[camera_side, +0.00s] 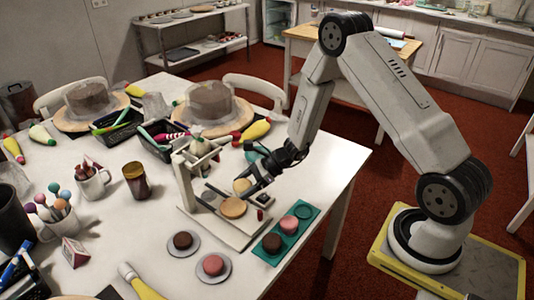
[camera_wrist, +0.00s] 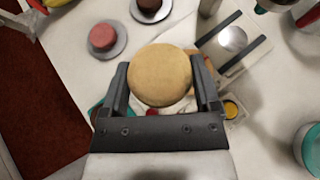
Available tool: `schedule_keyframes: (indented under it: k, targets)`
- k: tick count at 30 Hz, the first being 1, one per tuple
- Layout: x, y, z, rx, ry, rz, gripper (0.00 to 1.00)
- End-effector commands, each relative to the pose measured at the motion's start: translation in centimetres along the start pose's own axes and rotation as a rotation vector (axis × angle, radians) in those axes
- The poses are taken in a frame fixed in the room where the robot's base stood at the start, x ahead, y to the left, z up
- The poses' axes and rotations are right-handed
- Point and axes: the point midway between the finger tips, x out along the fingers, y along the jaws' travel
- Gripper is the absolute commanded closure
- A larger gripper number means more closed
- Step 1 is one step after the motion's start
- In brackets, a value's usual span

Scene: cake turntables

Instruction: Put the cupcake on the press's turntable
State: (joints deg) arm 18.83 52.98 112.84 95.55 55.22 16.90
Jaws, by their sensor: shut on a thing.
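The cupcake (camera_wrist: 160,76), a round, plain tan cake, is held between the two fingers of my gripper (camera_wrist: 162,88). In the side view the cupcake (camera_side: 233,208) is at the fingertips, over or on the right part of the press's pale board; I cannot tell if it touches. My gripper (camera_side: 250,195) reaches in from the upper right and is shut on it. The press (camera_side: 187,183) is a pale upright frame on a board.
A teal tray (camera_side: 268,246) with pink and dark cakes lies to the right. Saucers with a dark cake (camera_side: 183,240) and a pink cake (camera_side: 213,264) stand in front. A brown jar (camera_side: 137,181) is left.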

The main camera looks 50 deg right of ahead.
Motion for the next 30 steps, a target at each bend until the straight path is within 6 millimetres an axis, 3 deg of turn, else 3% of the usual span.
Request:
schedule_keyframes:
  k: [12,30]
  targets:
    - [4.1,-3.0,-2.7,0.000,0.000,0.001,0.79]
    - [5.7,-4.0,-4.0,0.002,0.001,0.001,0.79]
